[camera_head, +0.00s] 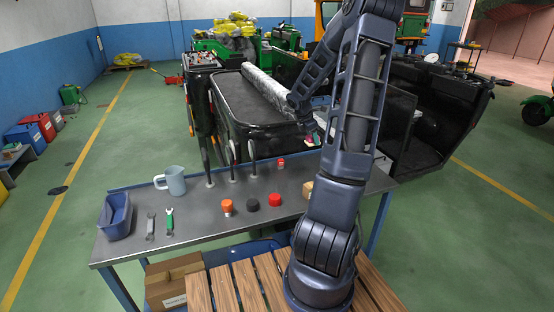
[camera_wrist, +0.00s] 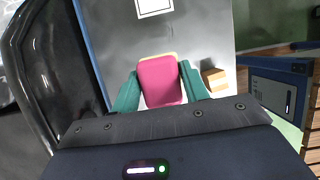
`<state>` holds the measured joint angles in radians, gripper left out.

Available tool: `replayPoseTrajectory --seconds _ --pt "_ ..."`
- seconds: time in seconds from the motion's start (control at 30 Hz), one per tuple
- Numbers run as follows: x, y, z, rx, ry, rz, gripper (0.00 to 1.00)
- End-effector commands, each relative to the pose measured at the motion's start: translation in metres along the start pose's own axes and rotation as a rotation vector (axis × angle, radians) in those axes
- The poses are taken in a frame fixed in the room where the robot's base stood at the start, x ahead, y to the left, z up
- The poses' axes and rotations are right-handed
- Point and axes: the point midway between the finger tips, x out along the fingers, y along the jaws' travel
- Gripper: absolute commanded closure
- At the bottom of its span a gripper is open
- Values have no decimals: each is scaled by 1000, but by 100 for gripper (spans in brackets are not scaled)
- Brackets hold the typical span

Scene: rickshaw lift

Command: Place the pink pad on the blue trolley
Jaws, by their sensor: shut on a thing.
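The pink pad (camera_wrist: 160,82) is a rounded block with a pale yellow layer at its far edge. My gripper (camera_wrist: 160,86) is shut on it, with a teal finger on each side. The pad also shows small in the head view (camera_head: 310,140), beyond the bench's far edge and partly hidden. In the wrist view, a grey metal surface (camera_wrist: 205,35) with a blue left edge lies behind the pad and bears a white label. I cannot tell whether this is the blue trolley, or whether pad and surface touch. My arm hides part of the area in the head view.
The blue-framed metal bench (camera_head: 130,240) holds a mug (camera_head: 170,181), a blue bin (camera_head: 116,216), wrenches and several caps. A small cardboard box (camera_wrist: 213,78) is right of the pad. The black rickshaw body (camera_head: 255,110) stands beyond the bench.

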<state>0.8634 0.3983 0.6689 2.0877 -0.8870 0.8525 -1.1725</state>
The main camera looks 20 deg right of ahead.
Motion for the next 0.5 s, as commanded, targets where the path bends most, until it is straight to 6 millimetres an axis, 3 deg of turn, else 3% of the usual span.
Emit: replayPoseTrajectory --seconds 0.27,0.5 --pt "-6 4 -9 -2 1 1 78" --pt "-24 16 -56 -5 7 2 78"
